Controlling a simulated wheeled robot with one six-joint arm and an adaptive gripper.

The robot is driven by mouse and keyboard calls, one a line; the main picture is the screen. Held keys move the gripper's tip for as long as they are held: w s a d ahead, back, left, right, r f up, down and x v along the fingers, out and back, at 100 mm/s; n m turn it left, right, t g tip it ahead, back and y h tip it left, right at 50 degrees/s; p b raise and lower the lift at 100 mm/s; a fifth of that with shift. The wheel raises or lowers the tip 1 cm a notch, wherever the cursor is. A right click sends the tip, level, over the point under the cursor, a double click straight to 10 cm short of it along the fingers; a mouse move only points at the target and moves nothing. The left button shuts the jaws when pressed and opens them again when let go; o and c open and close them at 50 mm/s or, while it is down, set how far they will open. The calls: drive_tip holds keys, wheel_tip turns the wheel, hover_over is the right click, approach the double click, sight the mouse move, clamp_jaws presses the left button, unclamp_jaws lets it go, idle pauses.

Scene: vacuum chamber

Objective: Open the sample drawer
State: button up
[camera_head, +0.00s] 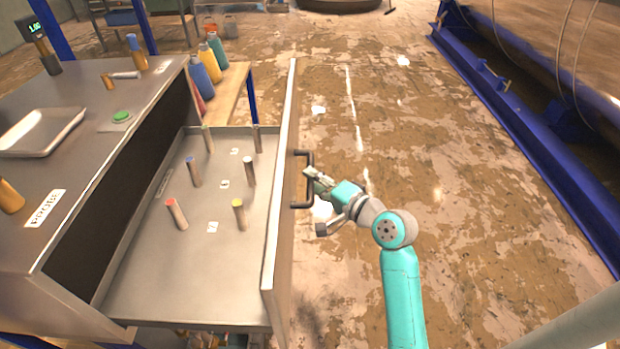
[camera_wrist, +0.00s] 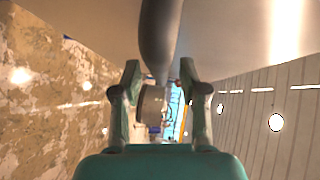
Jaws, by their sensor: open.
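The sample drawer (camera_head: 190,290) is pulled far out of the metal cabinet (camera_head: 60,240) at the left of the head view. Several upright cylinders with coloured tops stand in it beside small number labels. Its front panel (camera_head: 279,220) carries a dark bar handle (camera_head: 309,180). My gripper (camera_head: 312,175) is at the handle, on its outer side. In the wrist view the handle bar (camera_wrist: 160,40) runs between the two open fingers of my gripper (camera_wrist: 160,95). I cannot tell whether the fingers touch the bar.
On the cabinet top are a metal tray (camera_head: 42,132), a green button (camera_head: 121,116) and a small display (camera_head: 35,28). Coloured bottles (camera_head: 203,75) stand on a wooden bench behind. A blue frame (camera_head: 520,95) lines the right side. The floor between is clear.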

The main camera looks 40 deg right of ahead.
drive_tip(key=s+d+r, duration=0.1)
drive_tip(key=s, duration=0.9)
drive_tip(key=shift+d+r, duration=0.2)
